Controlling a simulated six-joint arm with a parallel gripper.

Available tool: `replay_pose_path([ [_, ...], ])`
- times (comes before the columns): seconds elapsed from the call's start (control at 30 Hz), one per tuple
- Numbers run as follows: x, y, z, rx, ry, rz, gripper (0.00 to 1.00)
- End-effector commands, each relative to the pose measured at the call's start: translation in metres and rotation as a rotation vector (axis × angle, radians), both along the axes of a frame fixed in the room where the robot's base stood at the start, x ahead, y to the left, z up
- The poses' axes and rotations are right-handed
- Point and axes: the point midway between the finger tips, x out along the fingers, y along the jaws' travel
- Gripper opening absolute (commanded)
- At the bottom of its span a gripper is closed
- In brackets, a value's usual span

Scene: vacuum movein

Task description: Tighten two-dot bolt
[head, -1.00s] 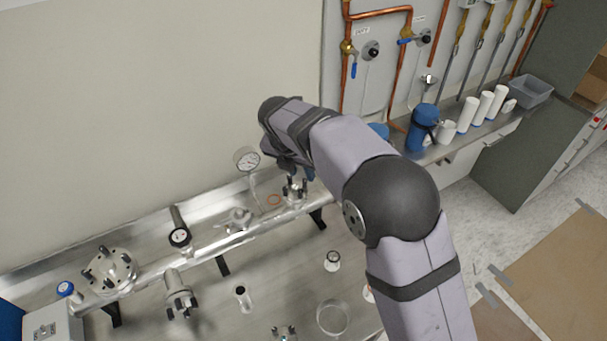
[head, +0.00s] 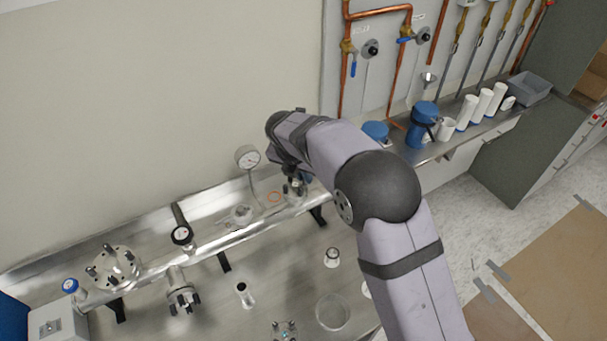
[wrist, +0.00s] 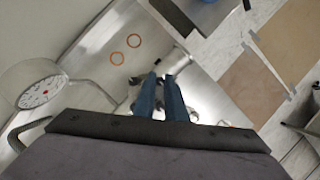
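A small metal flange (head: 294,190) with dark upright bolts stands at the right end of the long pipe in the head view. My gripper is over it there, with its fingers mostly hidden by my own arm. In the wrist view my gripper (wrist: 160,78) shows two blue fingers close together with a narrow gap, pointing down at shiny metal parts. A dark bit shows between the fingertips, but I cannot tell if it is a bolt held by them. No dot marks are readable, so I cannot tell which bolt is the two-dot one.
A pressure gauge (head: 247,157) stands left of my gripper and shows large in the wrist view (wrist: 40,92). Copper rings (wrist: 126,48) lie on the steel bench (head: 215,290). A larger bolted flange (head: 112,265) is at the left.

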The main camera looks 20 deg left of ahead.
Motion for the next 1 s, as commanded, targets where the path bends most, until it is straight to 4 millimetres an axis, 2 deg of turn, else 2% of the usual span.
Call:
replay_pose_path([
  [0.27,-0.0002,0.0005,0.0011,-0.001,0.000,-0.034,0.00],
  [0.47,0.0003,0.0017,0.0022,0.000,0.000,-0.129,0.00],
  [1.0,0.0024,0.0048,0.0028,0.000,0.000,-0.608,0.00],
])
